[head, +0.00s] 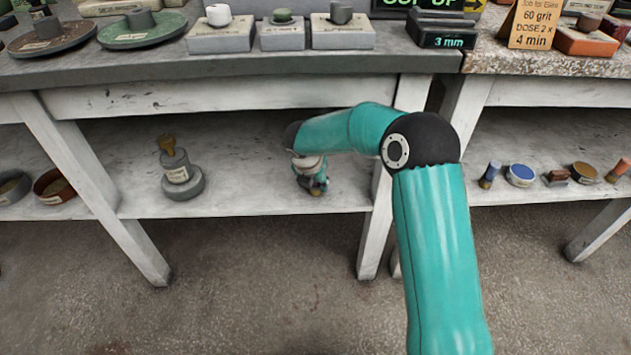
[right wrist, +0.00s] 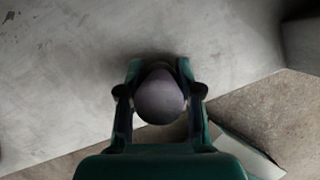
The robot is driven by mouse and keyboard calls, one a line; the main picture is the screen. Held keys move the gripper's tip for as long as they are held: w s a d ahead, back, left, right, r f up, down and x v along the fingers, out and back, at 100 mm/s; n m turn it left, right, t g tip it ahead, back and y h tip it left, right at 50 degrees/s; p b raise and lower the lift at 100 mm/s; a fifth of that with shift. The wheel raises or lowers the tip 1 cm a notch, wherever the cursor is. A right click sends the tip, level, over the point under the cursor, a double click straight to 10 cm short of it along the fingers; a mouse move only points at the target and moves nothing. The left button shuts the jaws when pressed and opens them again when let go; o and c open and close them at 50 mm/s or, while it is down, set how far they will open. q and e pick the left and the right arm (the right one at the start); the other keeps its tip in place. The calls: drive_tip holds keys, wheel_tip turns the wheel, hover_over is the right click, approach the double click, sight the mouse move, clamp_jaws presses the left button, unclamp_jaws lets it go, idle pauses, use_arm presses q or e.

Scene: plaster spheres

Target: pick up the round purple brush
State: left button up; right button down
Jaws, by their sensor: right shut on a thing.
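The round purple brush (right wrist: 159,97) shows in the right wrist view as a dull purple-grey rounded shape between the two fingers. My right gripper (right wrist: 158,72) is shut on it, with one finger at each side. In the head view my right gripper (head: 316,186) is over the lower shelf, at the end of the teal arm. There the brush is hard to make out behind the fingers, and I cannot tell whether it touches the shelf. My left gripper is not in view.
The lower shelf (head: 250,190) lies under the grey bench top (head: 300,66), between white legs. A grey stand with a yellowish top (head: 175,165) is left of my gripper. Several small discs and blocks, including a blue one (head: 521,174), lie on the right shelf.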

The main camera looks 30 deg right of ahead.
drive_tip(key=shift+r, duration=0.15)
drive_tip(key=shift+r+p, duration=0.6)
drive_tip(key=shift+s+a+r, duration=0.1)
drive_tip(key=shift+a, duration=0.1)
drive_tip(key=s+a+p, duration=0.2)
drive_tip(key=s+a, duration=0.8)
drive_tip(key=a, duration=0.4)
drive_tip(key=shift+s, duration=0.2)
